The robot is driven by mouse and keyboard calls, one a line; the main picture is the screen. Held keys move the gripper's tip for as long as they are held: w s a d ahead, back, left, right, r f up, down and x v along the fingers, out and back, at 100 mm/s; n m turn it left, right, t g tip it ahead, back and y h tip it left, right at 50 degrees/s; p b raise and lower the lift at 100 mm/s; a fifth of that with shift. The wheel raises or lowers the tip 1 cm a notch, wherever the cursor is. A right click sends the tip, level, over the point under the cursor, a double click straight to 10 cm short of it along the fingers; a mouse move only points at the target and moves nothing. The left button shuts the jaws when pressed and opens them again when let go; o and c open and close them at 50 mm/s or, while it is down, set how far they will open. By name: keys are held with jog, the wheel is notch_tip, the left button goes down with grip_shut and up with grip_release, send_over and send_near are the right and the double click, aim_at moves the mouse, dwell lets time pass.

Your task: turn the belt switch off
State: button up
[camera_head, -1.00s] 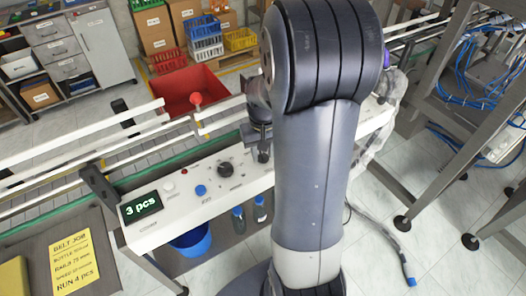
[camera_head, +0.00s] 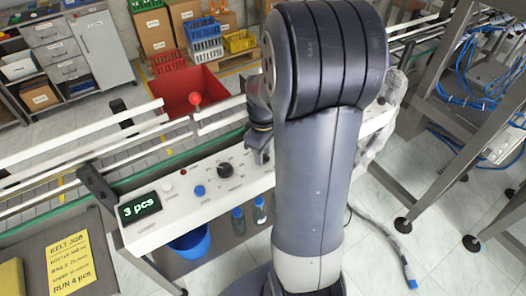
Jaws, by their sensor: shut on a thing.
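The white control panel (camera_head: 215,205) runs along the front of the conveyor. It carries a lit display (camera_head: 139,208) reading "3 pcs", a white button (camera_head: 167,188), a small red lamp (camera_head: 183,172), a blue button (camera_head: 199,191) and a black round knob (camera_head: 224,170). My gripper (camera_head: 261,157) points down at the panel to the right of the knob, partly hidden by my arm. It is shut at the spot where the belt switch sits. The switch is covered by the jaws, so its position cannot be read.
A red bin (camera_head: 190,92) stands behind the conveyor rails (camera_head: 75,155). A blue bucket (camera_head: 190,243) and two bottles (camera_head: 259,212) are below the panel. A yellow job note (camera_head: 70,265) reads "RUN 4 pcs". Metal frames (camera_head: 440,190) stand at right.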

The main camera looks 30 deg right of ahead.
jog(key=shift+n, duration=0.3)
jog(key=o, duration=1)
jog(key=shift+c, duration=0.2)
jog(key=shift+r, duration=0.15)
notch_tip(320, 180, up, 11)
jog(key=shift+f+b, duration=0.2)
jog(key=shift+b, duration=0.1)
notch_tip(320, 180, down, 11)
jog(key=shift+f+p, duration=0.1)
jog(key=shift+p, duration=0.2)
